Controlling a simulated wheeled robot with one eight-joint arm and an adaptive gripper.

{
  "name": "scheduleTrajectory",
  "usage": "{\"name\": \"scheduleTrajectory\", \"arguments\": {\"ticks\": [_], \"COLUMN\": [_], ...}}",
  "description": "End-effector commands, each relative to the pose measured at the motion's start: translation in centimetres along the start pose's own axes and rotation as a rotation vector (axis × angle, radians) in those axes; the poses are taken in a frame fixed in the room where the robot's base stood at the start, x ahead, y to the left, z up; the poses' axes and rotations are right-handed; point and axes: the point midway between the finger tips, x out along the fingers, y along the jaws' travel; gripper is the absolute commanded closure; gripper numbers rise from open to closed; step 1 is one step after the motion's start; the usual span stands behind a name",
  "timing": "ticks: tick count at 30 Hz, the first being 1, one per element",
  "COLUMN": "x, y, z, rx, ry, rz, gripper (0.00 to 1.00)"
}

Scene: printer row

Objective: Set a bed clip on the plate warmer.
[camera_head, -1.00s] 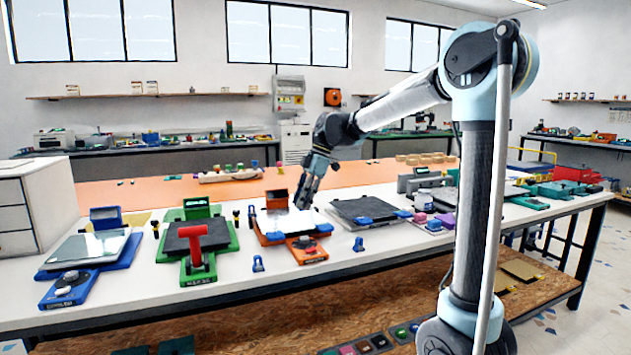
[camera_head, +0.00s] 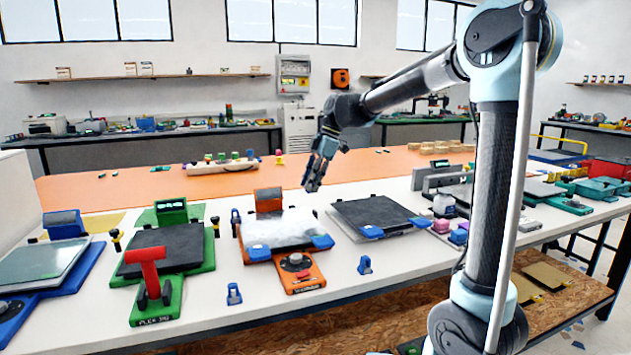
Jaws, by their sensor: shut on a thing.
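My gripper (camera_head: 314,180) points down above the back of the white bench, between the orange printer and a dark flat plate. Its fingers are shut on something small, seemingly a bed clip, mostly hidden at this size. The dark plate (camera_head: 375,212) looks like the plate warmer, though I cannot be sure. It has blue clips (camera_head: 371,232) at its front corners. Loose blue bed clips stand on the bench front, one left (camera_head: 234,294) and one right (camera_head: 365,265). My gripper is left of and above the dark plate, apart from it.
The orange printer (camera_head: 299,276) has a pale bed with blue front-corner clips. A green printer (camera_head: 160,310) with a red T-shaped part stands left. Small coloured blocks (camera_head: 459,236) and a grey unit (camera_head: 436,182) are right of the plate.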

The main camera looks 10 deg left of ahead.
Motion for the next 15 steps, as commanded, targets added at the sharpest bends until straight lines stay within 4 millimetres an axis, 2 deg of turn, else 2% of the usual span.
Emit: {"name": "scheduleTrajectory", "arguments": {"ticks": [8,15], "x": [0.9,2.6], "y": [0.1,0.1], "z": [1.0,2.0], "rx": [0.007,0.010], "ry": [0.000,0.000], "rz": [0.003,0.004], "gripper": [0.99,0.99]}}
